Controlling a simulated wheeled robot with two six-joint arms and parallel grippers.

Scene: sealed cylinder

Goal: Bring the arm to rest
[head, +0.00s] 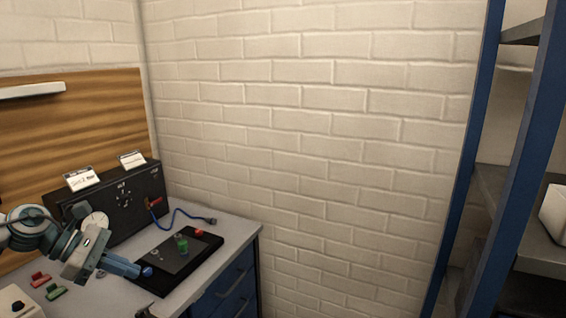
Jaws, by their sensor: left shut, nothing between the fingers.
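My left arm comes in from the left over the workbench (226,222). Its gripper (146,271) is shut and empty, with its tip near the left edge of a black panel (160,262). The gripper is apart from the cylinder. My right gripper is not in view.
A black box (120,205) with label cards stands at the bench's back. A blue cable (185,214) runs from it across the bench. Red (40,279) and green (54,293) pieces lie front left. A blue-framed shelf (520,170) stands right.

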